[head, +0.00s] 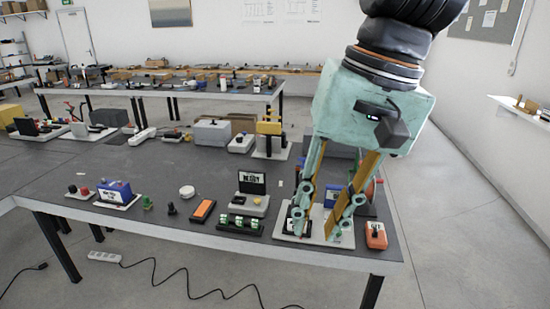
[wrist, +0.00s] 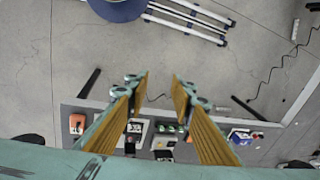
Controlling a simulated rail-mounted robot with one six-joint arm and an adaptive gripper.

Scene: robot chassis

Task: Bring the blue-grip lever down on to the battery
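My gripper (head: 316,228) hangs over the right front of the table, its two fingers spread with a gap between them. It also shows open in the wrist view (wrist: 160,84), with nothing visible between the tips. A white base plate (head: 281,233) with dark parts on it lies under the fingers. A blue part (head: 332,193) shows between the fingers in the head view; it may be the blue grip, but the fingers hide much of it. I cannot make out the battery on this plate for certain. A blue box with a printed label (head: 115,193) stands at the left of the table.
An orange device (head: 376,235) stands right of the plate at the table edge. An orange-topped block (head: 203,210) lies farther left.

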